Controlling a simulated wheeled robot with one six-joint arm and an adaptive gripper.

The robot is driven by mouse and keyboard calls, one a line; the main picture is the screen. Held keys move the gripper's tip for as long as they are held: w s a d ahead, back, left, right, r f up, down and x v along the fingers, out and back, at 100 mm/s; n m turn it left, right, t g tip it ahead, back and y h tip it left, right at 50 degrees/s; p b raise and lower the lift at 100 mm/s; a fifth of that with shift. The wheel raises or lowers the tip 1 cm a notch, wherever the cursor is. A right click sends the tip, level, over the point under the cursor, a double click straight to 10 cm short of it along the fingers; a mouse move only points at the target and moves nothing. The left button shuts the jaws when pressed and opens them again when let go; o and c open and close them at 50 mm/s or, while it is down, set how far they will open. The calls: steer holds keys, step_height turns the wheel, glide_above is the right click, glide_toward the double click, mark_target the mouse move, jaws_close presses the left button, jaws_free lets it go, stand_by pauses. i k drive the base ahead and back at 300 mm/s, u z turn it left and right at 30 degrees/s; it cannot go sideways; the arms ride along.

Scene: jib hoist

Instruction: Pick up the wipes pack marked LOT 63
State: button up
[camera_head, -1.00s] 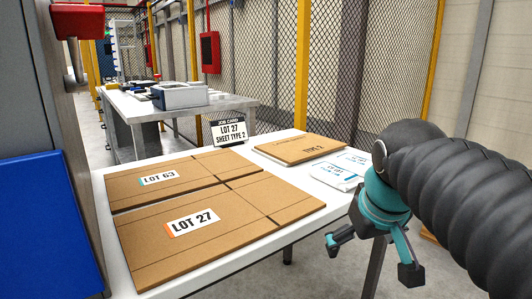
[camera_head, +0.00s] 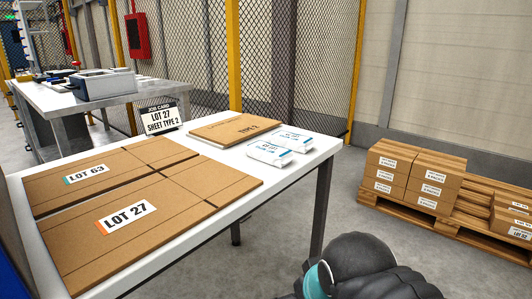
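Two white and blue packs lie side by side near the table's right edge: a front pack (camera_head: 268,153) and a back pack (camera_head: 293,141). Their print is too small to read, so I cannot tell which is marked LOT 63. My gripper (camera_head: 316,282) is at the bottom edge, in front of the table and apart from the packs.
A LOT 27 cardboard piece (camera_head: 190,195) and a TYPE 2 board (camera_head: 234,130) lie on the white table (camera_head: 237,205). A job card (camera_head: 161,117) stands behind. Boxes (camera_head: 412,178) sit on a pallet (camera_head: 390,209) at right. The floor between is clear.

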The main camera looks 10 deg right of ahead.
mark_target(278, 156)
steer(key=z, duration=2.3)
steer(key=k, duration=0.9)
steer(key=u, duration=1.2)
steer(key=i, duration=0.5)
steer(key=z, duration=0.05)
